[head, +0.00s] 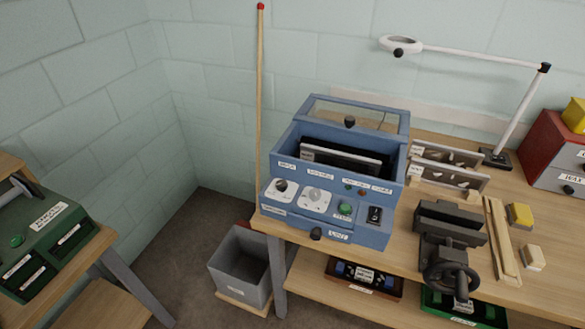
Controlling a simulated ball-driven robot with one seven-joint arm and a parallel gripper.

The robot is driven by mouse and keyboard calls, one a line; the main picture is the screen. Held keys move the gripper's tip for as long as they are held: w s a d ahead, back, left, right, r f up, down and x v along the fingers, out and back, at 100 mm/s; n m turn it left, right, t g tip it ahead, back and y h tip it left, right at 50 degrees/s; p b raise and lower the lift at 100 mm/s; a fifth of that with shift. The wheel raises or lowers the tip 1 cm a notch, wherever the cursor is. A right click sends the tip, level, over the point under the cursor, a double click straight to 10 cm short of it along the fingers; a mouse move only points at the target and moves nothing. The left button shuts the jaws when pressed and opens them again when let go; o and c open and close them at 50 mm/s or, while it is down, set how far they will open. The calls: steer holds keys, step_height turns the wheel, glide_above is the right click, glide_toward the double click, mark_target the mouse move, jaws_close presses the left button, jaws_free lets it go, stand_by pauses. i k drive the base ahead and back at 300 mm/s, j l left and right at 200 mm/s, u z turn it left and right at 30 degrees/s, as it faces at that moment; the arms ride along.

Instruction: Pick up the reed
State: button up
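No part in the head view is plainly labelled as the reed, and I cannot tell for sure which it is. A flat dark slab with a pale front edge (345,160) lies inside the open blue machine (300,229) on the bench; its lower part is hidden by the machine's front wall. Two pale metal plates with dark cut-outs (446,178) stand upright on the bench to the right of the machine. Narrow wooden strips (502,240) lie on the bench further right. My gripper is not in view.
The wooden bench (400,262) also holds a dark vise (450,224), yellow blocks (520,216), a white lamp (470,54) and a red cabinet (552,155). A tall red-tipped stick (259,100) leans at its left. A grey bin (240,268) stands below. A green machine (42,245) is far left.

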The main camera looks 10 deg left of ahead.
mark_target(308, 152)
steer(key=i+l+u, duration=0.1)
steer(key=u, duration=0.35)
steer(key=i+l+u, duration=0.15)
steer(key=u, duration=0.25)
steer(key=i+l+u, duration=0.1)
steer(key=u, duration=0.35)
steer(key=k+l, duration=0.05)
steer(key=l, duration=0.05)
